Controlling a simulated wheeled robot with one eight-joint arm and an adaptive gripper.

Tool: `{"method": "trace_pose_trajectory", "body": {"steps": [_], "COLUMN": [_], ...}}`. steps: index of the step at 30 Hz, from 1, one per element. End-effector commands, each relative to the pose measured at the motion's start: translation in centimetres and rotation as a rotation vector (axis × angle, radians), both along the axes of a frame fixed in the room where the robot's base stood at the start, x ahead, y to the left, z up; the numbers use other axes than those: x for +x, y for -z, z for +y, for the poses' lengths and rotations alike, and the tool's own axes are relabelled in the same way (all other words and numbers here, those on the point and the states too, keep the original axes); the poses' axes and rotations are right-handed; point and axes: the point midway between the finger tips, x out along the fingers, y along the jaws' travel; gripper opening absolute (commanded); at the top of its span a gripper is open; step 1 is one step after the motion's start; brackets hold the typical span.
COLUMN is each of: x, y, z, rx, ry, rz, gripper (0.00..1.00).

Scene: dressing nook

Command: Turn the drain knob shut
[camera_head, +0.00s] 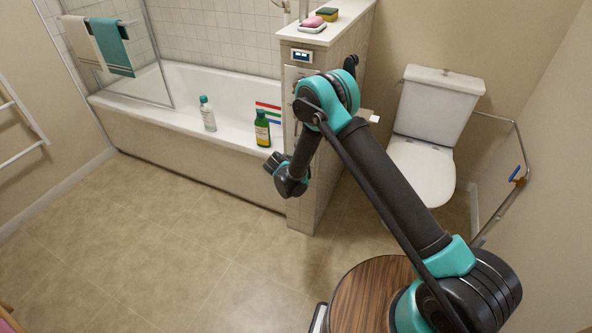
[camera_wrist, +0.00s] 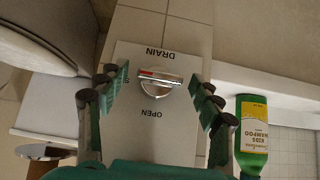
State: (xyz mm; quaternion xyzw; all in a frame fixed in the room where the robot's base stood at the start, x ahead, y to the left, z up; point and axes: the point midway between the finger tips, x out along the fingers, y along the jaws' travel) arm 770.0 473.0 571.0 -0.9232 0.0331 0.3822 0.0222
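The drain knob (camera_wrist: 160,82) is a round white dial with a silver bar handle, in the middle of the wrist view. Its bar lies nearly level in the picture, with a red mark towards the left end. It sits on a pale panel (camera_wrist: 152,142) with upside-down labels: DRAIN above the knob, OPEN below it. Another label at the left is mostly hidden by a finger. My gripper (camera_wrist: 161,85) is open, with its fingers apart on either side of the knob and clear gaps to it. In the head view my arm hides the knob.
A green shampoo bottle (camera_wrist: 252,135) is right of the fingers; it stands on the bathtub rim (camera_head: 178,122) near a white bottle (camera_head: 208,115). A toilet (camera_head: 420,170) is right of the tiled partition. A round wooden top (camera_head: 362,290) is near my arm. Floor at left is clear.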

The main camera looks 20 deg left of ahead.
Motion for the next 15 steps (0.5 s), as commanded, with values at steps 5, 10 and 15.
{"method": "trace_pose_trajectory", "body": {"steps": [5, 10, 15], "x": [0.0, -0.6, -2.6], "y": [0.0, -0.6, -2.6], "z": [0.0, 0.1, 0.2], "rx": [0.000, -0.001, -0.001], "ry": [0.000, -0.001, -0.004], "rz": [0.000, 0.000, 0.000], "gripper": [0.66, 0.66, 0.66]}}
